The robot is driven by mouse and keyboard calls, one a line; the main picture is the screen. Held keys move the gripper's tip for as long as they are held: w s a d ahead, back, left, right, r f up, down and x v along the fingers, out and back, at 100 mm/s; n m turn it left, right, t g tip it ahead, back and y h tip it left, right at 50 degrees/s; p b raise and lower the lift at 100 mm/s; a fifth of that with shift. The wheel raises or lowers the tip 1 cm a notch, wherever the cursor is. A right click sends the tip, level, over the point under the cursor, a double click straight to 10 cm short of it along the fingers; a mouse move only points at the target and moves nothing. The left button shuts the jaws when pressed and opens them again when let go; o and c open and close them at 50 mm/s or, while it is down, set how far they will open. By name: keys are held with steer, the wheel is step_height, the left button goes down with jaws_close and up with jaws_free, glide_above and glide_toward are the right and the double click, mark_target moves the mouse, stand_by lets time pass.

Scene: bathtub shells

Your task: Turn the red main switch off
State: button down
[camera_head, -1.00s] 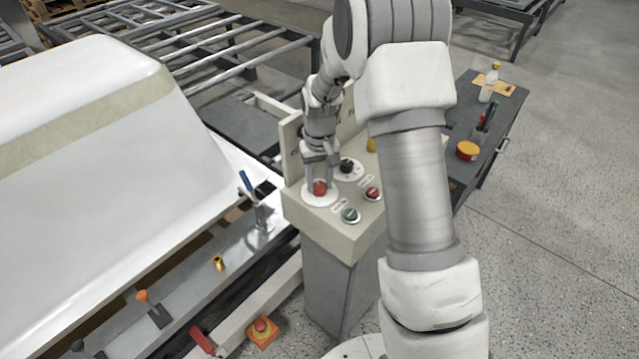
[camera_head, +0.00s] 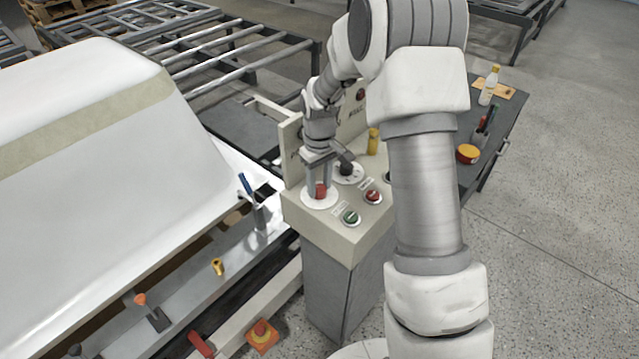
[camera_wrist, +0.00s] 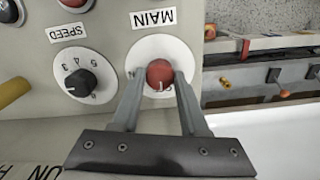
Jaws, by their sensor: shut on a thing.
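The red main switch (camera_head: 320,190) is a knob on a round white plate at the left corner of the control box top. In the wrist view the red knob (camera_wrist: 159,73) sits below an upside-down MAIN label (camera_wrist: 153,18). My gripper (camera_head: 319,184) points down at it, with one finger on each side. It is shut on the knob, as the wrist view shows its two fingers (camera_wrist: 160,80) against the knob's sides. A small pale mark shows on the knob's near edge; I cannot read its setting.
A black speed dial (camera_wrist: 81,82) is beside the switch. Green (camera_head: 351,217) and red (camera_head: 373,196) buttons sit in front, and a yellow part (camera_head: 373,141) stands behind. The white tub shell (camera_head: 90,190) is at the left. My arm hides the box's right side.

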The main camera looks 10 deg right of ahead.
mark_target(320, 188)
steer(key=shift+c, duration=2.1)
jaws_free()
steer(key=shift+r, duration=0.1)
step_height(320, 188, up, 17)
steer(key=shift+r+p, duration=0.15)
steer(key=shift+p, duration=0.15)
